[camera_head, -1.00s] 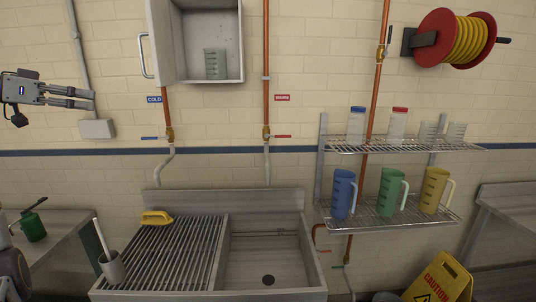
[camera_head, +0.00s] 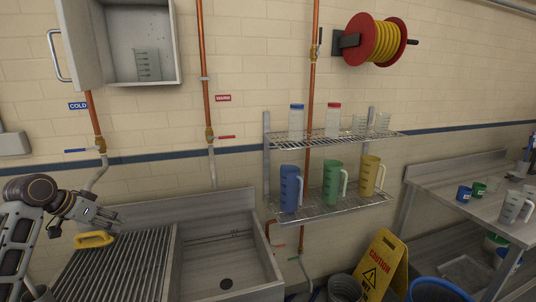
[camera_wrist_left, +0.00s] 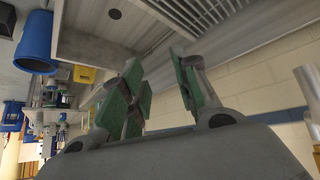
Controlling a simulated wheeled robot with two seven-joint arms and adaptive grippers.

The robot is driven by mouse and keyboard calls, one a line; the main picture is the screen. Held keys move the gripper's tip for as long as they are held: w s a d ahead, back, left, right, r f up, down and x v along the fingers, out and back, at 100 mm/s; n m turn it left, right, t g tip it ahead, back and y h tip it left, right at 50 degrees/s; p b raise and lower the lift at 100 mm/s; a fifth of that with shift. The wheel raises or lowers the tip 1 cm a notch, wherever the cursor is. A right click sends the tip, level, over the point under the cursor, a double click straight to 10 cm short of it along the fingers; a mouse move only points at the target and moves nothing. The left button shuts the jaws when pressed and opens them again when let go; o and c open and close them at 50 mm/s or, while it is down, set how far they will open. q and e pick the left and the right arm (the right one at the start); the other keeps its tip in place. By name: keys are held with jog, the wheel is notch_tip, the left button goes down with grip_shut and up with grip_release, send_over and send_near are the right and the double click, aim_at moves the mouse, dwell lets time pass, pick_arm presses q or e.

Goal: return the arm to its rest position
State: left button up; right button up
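My left arm comes in from the left edge of the head view, bent, with its left gripper (camera_head: 116,217) above the ribbed drainboard of the sink. The gripper appears just above and behind the yellow-handled item (camera_head: 95,240) on the drainboard; contact cannot be told. In the left wrist view its two green-padded fingers (camera_wrist_left: 160,88) stand apart with nothing between them. My right gripper is in neither current view.
The sink basin (camera_head: 228,264) lies right of the drainboard. A wire shelf (camera_head: 325,212) holds blue, green and yellow jugs. An open cabinet (camera_head: 172,45) hangs above. A caution sign (camera_head: 380,268) and a blue bucket (camera_head: 436,291) stand on the right. A side table (camera_head: 455,209) carries cups.

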pick_arm(q)
jog(key=s+d+f+g+y, duration=0.1)
jog(key=s+d+f, duration=0.25)
jog(key=f, duration=0.35)
jog(key=s+d+f+g, duration=0.1)
jog(key=s+d+f, duration=0.1)
jog(key=d+f, duration=0.4)
jog(key=s+d+f+y, duration=0.1)
jog(key=s+d+f, duration=0.2)
jog(key=f, duration=0.4)
jog(key=s+d+f+n+g, duration=0.1)
jog(key=s+d+f, duration=0.3)
jog(key=s+d, duration=0.4)
jog(key=s+d+f, duration=0.4)
jog(key=s+d, duration=0.1)
jog(key=s, duration=0.6)
notch_tip(320, 180, down, 34)
jog(key=s+g, duration=0.2)
jog(key=s, duration=0.1)
jog(key=s+a+f, duration=0.2)
jog(key=s+f, duration=0.7)
jog(key=s, duration=0.2)
jog(key=s+a+f+g+y, duration=0.1)
jog(key=s+a+f, duration=0.1)
jog(key=s+f, duration=0.7)
jog(key=shift+s+f, duration=0.3)
jog(key=shift+s, duration=0.6)
